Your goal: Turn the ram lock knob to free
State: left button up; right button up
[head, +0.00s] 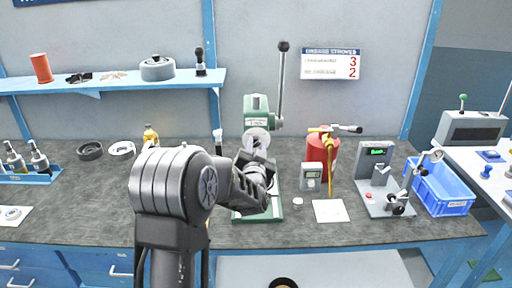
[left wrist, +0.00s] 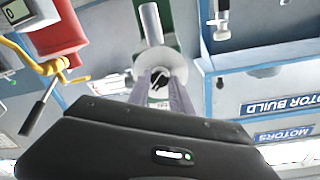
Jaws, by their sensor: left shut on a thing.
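The green arbor press (head: 256,106) stands at the back middle of the bench, with its long lever (head: 281,85) pointing up and ending in a black ball. My left gripper (head: 259,152) is in front of the press head, by a pale round plate (head: 257,137). In the left wrist view the two fingers reach up to the plate and close around a small black knob (left wrist: 160,79) at its middle. My arm hides part of the press column. Any mark on the knob is too small to read. My right gripper is in neither view.
A shelf (head: 120,82) hangs at the left. Black and white rings lie on the bench's left.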

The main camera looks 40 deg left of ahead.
pick_arm(q)
grip_shut()
jog(key=shift+f+n+b, duration=0.2)
jog(key=shift+n+b, duration=0.3)
jog(key=shift+b, duration=0.45)
jog(key=shift+n+y+b, duration=0.35)
jog(key=shift+n+b, duration=4.1)
jog(key=shift+b, duration=0.4)
jog(key=shift+n+y+b, duration=0.35)
jog(key=shift+n+b, duration=4.1)
jog(key=shift+b, duration=0.4)
jog(key=shift+r, duration=0.1)
jog(key=o, duration=1)
grip_release()
